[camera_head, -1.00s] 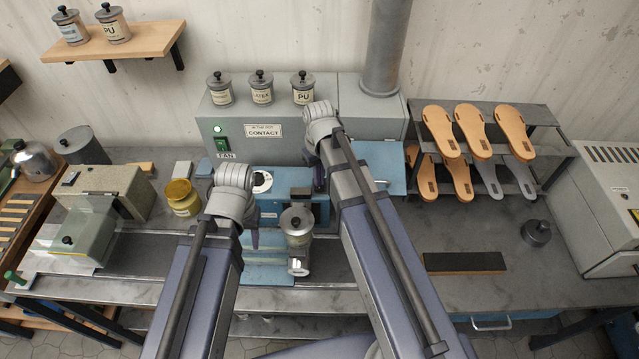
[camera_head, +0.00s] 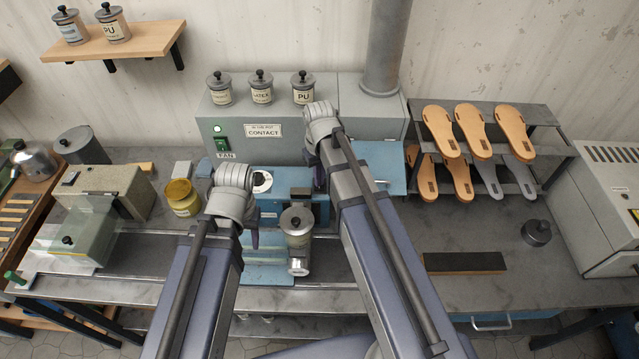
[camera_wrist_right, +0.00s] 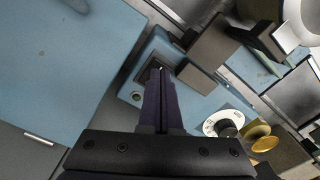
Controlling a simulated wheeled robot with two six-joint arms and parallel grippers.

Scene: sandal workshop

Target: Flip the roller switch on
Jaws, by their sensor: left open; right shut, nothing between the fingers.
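The blue roller machine (camera_head: 285,179) stands mid-bench, with a white dial (camera_head: 262,181) on it. My right gripper (camera_head: 320,180) is shut and empty at the machine's right end. In the right wrist view its closed fingers (camera_wrist_right: 160,82) point at a dark recess (camera_wrist_right: 156,66) in the blue panel. The fingertips cover part of this recess, so I cannot tell the roller switch's position or whether they touch it. A small round greenish lamp (camera_wrist_right: 136,96) is beside the recess. My left gripper (camera_head: 254,238) is open, left of the lidded metal pot (camera_head: 297,222), and partly hidden by its wrist.
A green-grey fan box (camera_head: 290,125) with a lit green lamp and several jars stands behind. A yellow jar (camera_head: 182,198) is left of my left wrist. A sandal rack (camera_head: 545,118) is at the right. The bench (camera_head: 470,225) is mostly clear at right centre.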

